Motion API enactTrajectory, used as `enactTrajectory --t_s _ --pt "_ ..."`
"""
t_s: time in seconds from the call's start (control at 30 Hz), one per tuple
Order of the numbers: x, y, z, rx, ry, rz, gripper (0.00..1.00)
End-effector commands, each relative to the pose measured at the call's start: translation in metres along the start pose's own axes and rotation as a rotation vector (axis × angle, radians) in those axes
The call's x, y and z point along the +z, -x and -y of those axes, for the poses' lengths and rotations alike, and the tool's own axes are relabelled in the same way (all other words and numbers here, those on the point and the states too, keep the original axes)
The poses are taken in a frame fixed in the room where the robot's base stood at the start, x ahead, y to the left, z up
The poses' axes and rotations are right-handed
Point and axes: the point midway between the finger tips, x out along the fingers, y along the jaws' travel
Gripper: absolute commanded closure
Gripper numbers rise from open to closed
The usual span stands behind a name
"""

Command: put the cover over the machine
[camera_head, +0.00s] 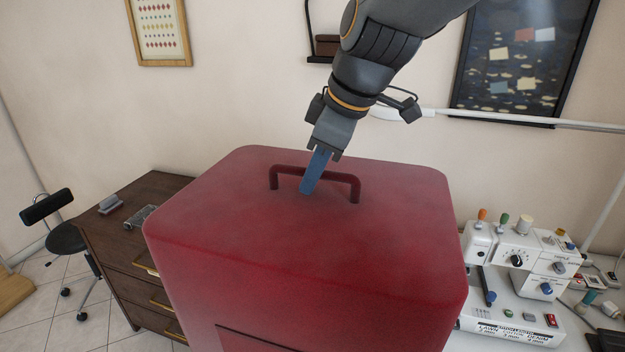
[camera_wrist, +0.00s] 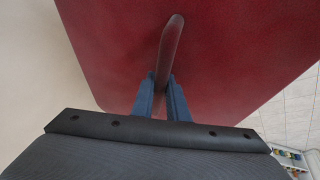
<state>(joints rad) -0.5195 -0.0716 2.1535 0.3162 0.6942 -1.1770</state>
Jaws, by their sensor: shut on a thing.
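The cover is a large dark red box with rounded edges (camera_head: 300,240) and a red handle (camera_head: 350,178) on its top. My gripper (camera_head: 312,180) is shut on that handle from above. In the wrist view the two blue fingers (camera_wrist: 161,92) stand on either side of the handle (camera_wrist: 170,45), with the red top of the cover (camera_wrist: 230,50) beyond it. The machine is a white sewing machine (camera_head: 515,265) with coloured spools and dark knobs, to the right of the cover. Its left part is hidden behind the cover. The underside of the cover is out of view.
A dark wooden drawer cabinet (camera_head: 125,245) stands at the left, with small items on top. A black chair (camera_head: 65,235) is farther left. Small items (camera_head: 590,300) lie right of the machine. A lamp arm (camera_head: 500,117) crosses the back wall near a framed picture (camera_head: 525,60).

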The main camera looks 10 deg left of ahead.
Motion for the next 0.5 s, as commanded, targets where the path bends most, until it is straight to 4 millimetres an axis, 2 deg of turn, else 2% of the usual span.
enactTrajectory --t_s 0.5 --pt "-0.018 0.042 -0.010 0.002 0.000 -0.002 1.00"
